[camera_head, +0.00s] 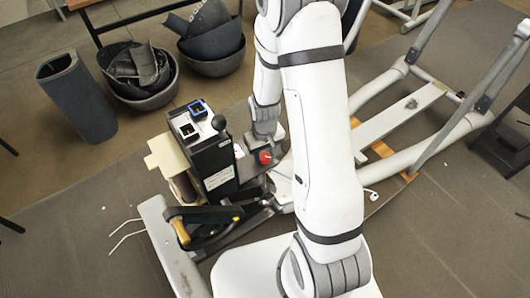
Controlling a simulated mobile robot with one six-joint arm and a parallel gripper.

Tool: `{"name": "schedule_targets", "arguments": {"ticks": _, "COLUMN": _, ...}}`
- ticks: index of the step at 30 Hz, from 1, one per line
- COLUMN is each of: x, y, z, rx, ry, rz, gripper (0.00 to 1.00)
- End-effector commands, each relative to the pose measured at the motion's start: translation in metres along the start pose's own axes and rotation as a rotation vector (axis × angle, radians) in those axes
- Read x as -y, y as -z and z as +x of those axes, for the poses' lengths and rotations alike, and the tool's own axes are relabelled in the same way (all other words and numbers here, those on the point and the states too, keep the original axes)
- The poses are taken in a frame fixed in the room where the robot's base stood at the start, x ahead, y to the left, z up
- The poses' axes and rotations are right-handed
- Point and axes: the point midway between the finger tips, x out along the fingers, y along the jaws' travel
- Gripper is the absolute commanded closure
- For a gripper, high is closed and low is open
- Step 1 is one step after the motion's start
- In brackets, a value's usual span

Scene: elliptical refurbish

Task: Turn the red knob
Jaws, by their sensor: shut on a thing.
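The red knob (265,157) shows as a small red spot just right of the black upright box (212,155) of the machine. My white arm reaches down over the middle of the view. My gripper (264,151) is at its end, at the red knob, and is shut on it. The fingers are small and partly hidden, so their exact grip and the knob's turn angle cannot be made out.
A black ball-topped lever (219,123) stands close left of my gripper. A frame with pale rails (410,115) lies to the right. Black bins (139,75) stand at the upper left. Thin white cables (125,235) lie on the floor at the lower left.

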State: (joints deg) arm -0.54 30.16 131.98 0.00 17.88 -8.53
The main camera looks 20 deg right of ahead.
Motion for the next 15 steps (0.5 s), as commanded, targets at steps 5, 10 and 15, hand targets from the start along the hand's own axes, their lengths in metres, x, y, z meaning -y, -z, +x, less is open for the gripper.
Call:
{"name": "schedule_targets", "arguments": {"ticks": 5, "x": -0.0003, "y": 0.0004, "z": 0.0006, "rx": -0.001, "ry": 0.0, "rz": 0.079, "gripper": 0.85}}
{"name": "schedule_targets", "arguments": {"ticks": 10, "x": -0.0003, "y": 0.0003, "z": 0.001, "rx": -0.001, "ry": 0.0, "rz": 0.203, "gripper": 0.85}}
{"name": "schedule_targets", "arguments": {"ticks": 15, "x": -0.0002, "y": 0.0004, "z": 0.001, "rx": -0.002, "ry": 0.0, "rz": 0.336, "gripper": 0.85}}
